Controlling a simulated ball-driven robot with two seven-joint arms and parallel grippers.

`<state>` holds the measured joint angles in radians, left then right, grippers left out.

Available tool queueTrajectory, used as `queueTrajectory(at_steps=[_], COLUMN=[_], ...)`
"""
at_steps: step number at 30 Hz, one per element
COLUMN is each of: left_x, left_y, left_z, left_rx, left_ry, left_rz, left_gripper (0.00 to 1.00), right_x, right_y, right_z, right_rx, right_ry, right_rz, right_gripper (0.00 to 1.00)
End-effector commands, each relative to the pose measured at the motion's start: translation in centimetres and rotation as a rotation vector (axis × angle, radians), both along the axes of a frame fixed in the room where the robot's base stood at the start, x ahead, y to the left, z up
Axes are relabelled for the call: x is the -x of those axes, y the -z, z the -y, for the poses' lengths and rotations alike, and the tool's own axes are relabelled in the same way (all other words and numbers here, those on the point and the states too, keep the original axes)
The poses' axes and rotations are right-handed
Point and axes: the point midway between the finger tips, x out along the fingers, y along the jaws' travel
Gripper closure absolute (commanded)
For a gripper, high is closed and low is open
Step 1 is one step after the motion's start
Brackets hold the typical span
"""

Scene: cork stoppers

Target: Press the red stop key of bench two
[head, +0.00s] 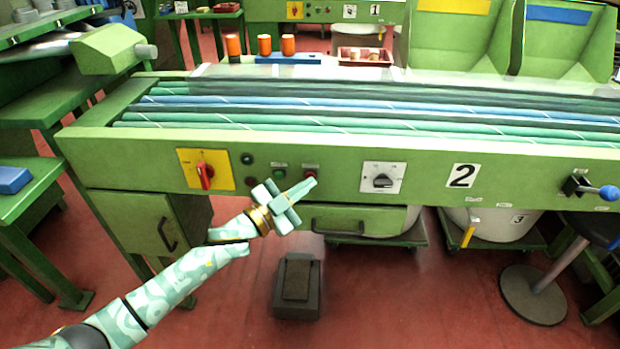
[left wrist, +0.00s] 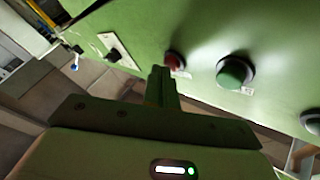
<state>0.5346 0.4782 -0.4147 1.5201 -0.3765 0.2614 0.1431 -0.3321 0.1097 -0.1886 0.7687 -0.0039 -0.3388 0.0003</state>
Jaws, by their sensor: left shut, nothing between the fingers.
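Bench two is the green bench (head: 440,170) with a black 2 on a white plate (head: 461,176) on its front panel. The red stop key (head: 311,169) sits on that panel, right of a green key (head: 279,171). My left gripper (head: 313,183) is shut and empty, its fingertips just below the red key in the head view. In the left wrist view the fingers (left wrist: 162,76) point at the panel beside the red key (left wrist: 176,60), partly covering its surroundings; I cannot tell whether they touch it. The green key (left wrist: 234,73) is to its right. My right gripper is out of view.
A red rotary switch on a yellow plate (head: 222,158) is left of the keys. A black selector on a white plate (head: 397,177) is to the right. A drawer handle (head: 337,228) lies below. A dark pedal (head: 298,284) stands on the floor.

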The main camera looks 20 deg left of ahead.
Motion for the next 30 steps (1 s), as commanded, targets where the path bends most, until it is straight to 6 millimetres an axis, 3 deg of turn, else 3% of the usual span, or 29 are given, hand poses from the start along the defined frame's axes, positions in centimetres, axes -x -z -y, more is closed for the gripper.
queueTrajectory(at_steps=[23,30], left_x=[1.8,3.8], left_y=[0.0,-0.4], left_z=[0.5,1.0], left_rx=[0.0,0.002], left_ry=[0.0,0.0], left_rz=[0.0,0.002], left_gripper=[1.0,1.0], right_x=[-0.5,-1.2], right_y=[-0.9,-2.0], right_z=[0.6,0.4], right_rx=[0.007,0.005], right_ry=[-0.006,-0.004], right_rz=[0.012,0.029], right_gripper=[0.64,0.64])
